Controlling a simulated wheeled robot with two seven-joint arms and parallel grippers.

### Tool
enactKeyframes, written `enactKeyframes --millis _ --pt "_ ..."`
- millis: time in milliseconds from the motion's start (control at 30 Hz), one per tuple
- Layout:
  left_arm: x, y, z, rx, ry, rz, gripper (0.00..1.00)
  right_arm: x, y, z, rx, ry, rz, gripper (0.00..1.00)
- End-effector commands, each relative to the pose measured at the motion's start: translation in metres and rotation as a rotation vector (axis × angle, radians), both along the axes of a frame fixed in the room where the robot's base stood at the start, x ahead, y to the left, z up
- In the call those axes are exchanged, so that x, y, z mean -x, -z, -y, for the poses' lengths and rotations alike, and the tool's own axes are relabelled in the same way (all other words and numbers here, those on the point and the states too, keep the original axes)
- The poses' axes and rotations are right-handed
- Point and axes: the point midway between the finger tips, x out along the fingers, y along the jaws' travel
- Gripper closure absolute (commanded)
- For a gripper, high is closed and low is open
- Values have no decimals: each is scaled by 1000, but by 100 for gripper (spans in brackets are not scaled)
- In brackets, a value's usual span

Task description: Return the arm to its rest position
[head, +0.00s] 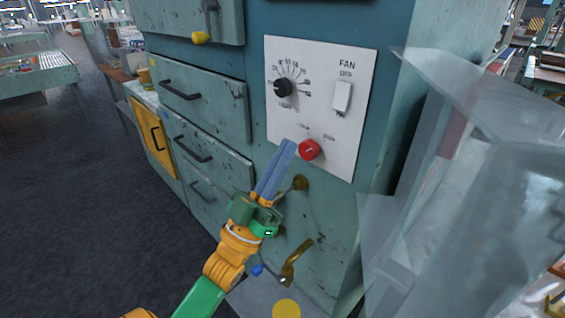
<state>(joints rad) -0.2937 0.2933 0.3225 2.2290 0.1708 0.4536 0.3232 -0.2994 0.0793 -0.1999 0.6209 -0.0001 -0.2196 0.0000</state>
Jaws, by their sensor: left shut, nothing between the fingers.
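My left gripper (289,147) is in the head view, at the end of a green and orange arm coming up from the lower left. Its blue fingers are shut with nothing between them. The fingertips appear just left of a red knob (309,149) on a white control panel (322,118); I cannot tell whether they touch it. The panel also bears a black dial (283,87) and a white switch (341,97) marked FAN. My right gripper is not in view.
A teal cabinet (340,215) with drawers (205,100) fills the middle. Brass handles (297,262) stick out below the panel, close to my left arm. A translucent panel (430,190) stands at the right. The dark floor (60,200) at the left is clear.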

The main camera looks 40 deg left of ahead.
Motion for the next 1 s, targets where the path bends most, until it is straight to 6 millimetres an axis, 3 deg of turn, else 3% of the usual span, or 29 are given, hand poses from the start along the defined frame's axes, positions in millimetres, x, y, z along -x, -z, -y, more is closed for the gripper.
enactKeyframes --millis 367,467,567,633,733,800,867,900,967,1000 --pt "0 0 0 0 0 0 100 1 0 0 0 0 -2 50" --pt "-9 12 -3 9 -12 -43 100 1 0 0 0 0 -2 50" --pt "-40 70 -14 41 -53 -228 100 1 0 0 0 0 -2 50" --pt "-64 139 -20 63 -88 -433 100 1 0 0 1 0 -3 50" --pt "-76 247 -18 73 -122 -738 100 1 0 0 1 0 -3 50" --pt "-69 320 -11 64 -132 -943 100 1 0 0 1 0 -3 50" --pt "-54 375 -2 46 -133 -1105 100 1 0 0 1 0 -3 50" --pt "-41 409 4 34 -130 -1207 100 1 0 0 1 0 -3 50" --pt "-15 458 15 6 -122 -1362 100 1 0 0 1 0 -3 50" --pt "7 490 23 -18 -114 -1471 100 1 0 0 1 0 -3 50"
